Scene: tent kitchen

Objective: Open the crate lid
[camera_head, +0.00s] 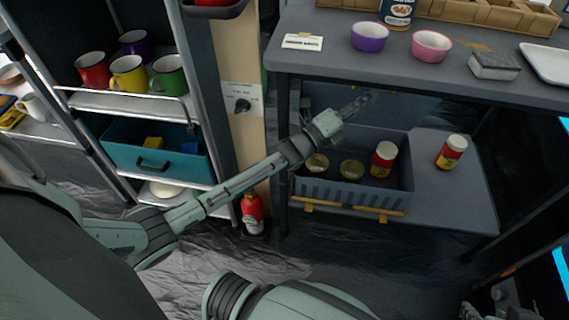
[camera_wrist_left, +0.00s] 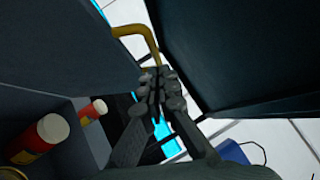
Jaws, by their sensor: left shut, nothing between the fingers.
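The grey-blue crate (camera_head: 340,194) stands on the lower shelf of the table, with its top open and several jars inside. Its lid (camera_head: 388,108) stands raised at the back of the crate, partly hidden by my left arm and the tabletop. In the left wrist view the lid (camera_wrist_left: 60,45) is a dark panel with a yellow handle (camera_wrist_left: 143,36) at its edge. My left gripper (camera_head: 363,99) is shut and empty, in front of the lid; in the wrist view its fingertips (camera_wrist_left: 156,78) are close to the handle, contact unclear. My right gripper (camera_head: 470,312) barely shows at the bottom right edge.
The tabletop (camera_head: 330,62) overhangs the crate closely. A rack with mugs (camera_head: 128,76) and a teal bin (camera_head: 150,158) is at left. A fire extinguisher (camera_head: 252,213) stands beside the table.

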